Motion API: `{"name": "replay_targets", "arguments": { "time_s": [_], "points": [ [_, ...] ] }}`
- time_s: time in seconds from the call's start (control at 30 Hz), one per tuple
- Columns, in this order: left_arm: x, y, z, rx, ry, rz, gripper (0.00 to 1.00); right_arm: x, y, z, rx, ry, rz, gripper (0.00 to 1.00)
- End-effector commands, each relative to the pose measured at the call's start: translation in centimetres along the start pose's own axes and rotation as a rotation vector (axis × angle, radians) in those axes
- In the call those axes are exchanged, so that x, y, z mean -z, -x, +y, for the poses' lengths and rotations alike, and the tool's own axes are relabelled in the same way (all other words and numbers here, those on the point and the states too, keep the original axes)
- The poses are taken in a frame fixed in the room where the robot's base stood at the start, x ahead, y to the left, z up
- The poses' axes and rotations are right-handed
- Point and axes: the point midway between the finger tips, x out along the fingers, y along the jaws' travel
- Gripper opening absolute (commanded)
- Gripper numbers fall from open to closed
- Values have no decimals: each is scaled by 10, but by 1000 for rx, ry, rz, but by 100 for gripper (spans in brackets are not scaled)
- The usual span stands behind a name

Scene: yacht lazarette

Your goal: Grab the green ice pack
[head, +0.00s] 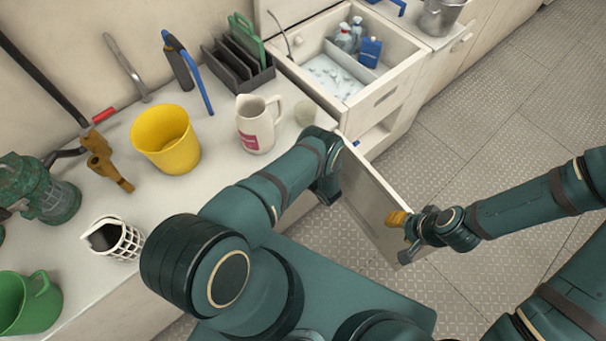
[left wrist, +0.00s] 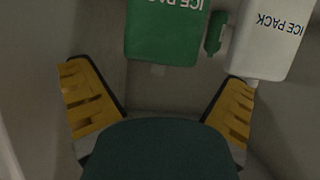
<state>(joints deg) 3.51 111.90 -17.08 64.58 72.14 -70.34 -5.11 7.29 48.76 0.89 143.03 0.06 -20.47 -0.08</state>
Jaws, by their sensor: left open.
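The green ice pack (left wrist: 165,32) shows at the top centre of the left wrist view, its white lettering cut by the frame edge. A small green part (left wrist: 216,32) lies just right of it. My left gripper (left wrist: 155,77) is open and empty, its yellow fingers spread either side below the green pack. In the head view my left arm reaches behind the open cabinet door, so that gripper and the packs are hidden. My right gripper (head: 397,219) has its yellow fingers at the door's (head: 372,205) outer end; its opening is unclear.
A white ice pack (left wrist: 270,38) stands close right of the green one. An open drawer (head: 375,98) with bottles is above the cabinet. The floor (head: 500,130) at right is clear.

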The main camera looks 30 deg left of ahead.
Motion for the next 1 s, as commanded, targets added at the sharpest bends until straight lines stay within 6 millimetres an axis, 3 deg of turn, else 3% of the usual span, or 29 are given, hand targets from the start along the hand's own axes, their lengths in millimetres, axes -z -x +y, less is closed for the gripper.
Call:
{"name": "replay_targets", "arguments": {
  "time_s": [0.1, 0.3, 0.7, 0.87, 1.0],
  "points": [
    [-1, -19, -1, 1, 0, 0, 100, 0, -5, 2, 0, 0, 2, 47],
    [-1, -37, 0, 1, 0, 0, 100, 1, -9, 3, 0, 1, 5, 47],
    [0, -41, 0, 0, -1, 0, 100, 1, -9, 4, 0, 1, 5, 47],
    [0, -41, 0, 0, -1, 0, 44, 1, -9, 4, 0, 1, 5, 47],
    [0, -41, 0, 0, -1, 0, 40, 1, -9, 4, 0, 1, 5, 47]
  ]
}}
